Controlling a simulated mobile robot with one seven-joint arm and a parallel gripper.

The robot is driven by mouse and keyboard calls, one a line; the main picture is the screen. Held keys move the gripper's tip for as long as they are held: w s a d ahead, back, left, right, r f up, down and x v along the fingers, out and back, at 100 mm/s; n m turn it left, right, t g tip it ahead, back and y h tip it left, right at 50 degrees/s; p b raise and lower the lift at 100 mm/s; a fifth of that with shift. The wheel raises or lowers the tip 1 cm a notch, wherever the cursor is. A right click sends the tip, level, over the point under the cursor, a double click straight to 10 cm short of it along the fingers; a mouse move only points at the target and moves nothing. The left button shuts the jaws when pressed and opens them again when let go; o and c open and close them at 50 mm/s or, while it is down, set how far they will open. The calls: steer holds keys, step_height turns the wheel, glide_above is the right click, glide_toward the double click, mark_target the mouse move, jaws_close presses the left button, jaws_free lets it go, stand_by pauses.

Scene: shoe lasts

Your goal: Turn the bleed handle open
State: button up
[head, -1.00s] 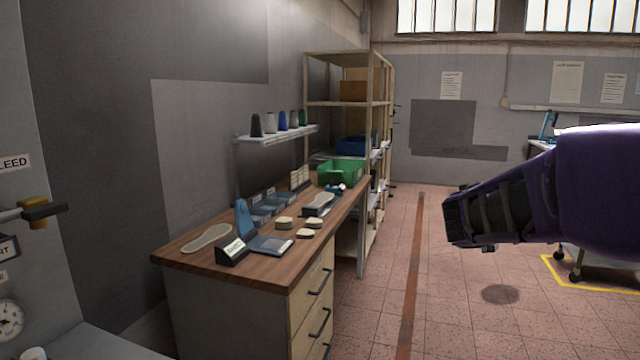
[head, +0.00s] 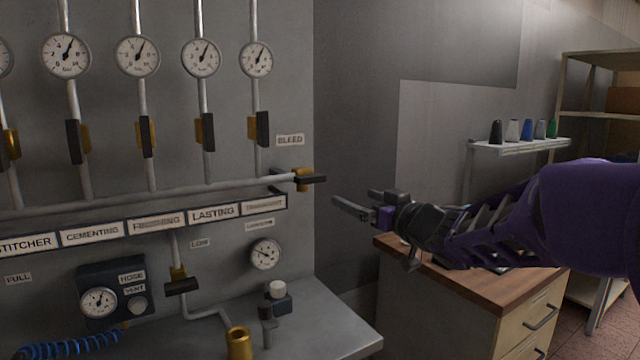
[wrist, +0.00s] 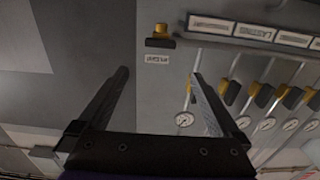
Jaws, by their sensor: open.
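The bleed handle (head: 312,179) is a black lever on a brass valve body at the right end of the horizontal pipe, just below the BLEED label (head: 290,140). The lever lies level, in line with the pipe. In the wrist view the handle (wrist: 160,42) appears upside down, with its label below it. My gripper (head: 354,198) is open and empty, to the right of the handle and a little lower in the head view. In the wrist view its two fingers (wrist: 160,73) are spread, and the handle shows beyond the gap between their tips. They are apart from it.
Several other black-handled valves (head: 262,129) and gauges (head: 256,59) line the grey panel to the left. A grey ledge (head: 320,318) with a brass fitting (head: 238,343) juts out below. A wooden bench (head: 530,285) and wall shelf (head: 520,146) stand to the right.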

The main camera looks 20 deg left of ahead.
mark_target(314, 180)
steer(key=x, duration=1.7)
steer(key=shift+a+p, duration=0.15)
steer(key=shift+p, duration=0.2)
steer(key=c, duration=1)
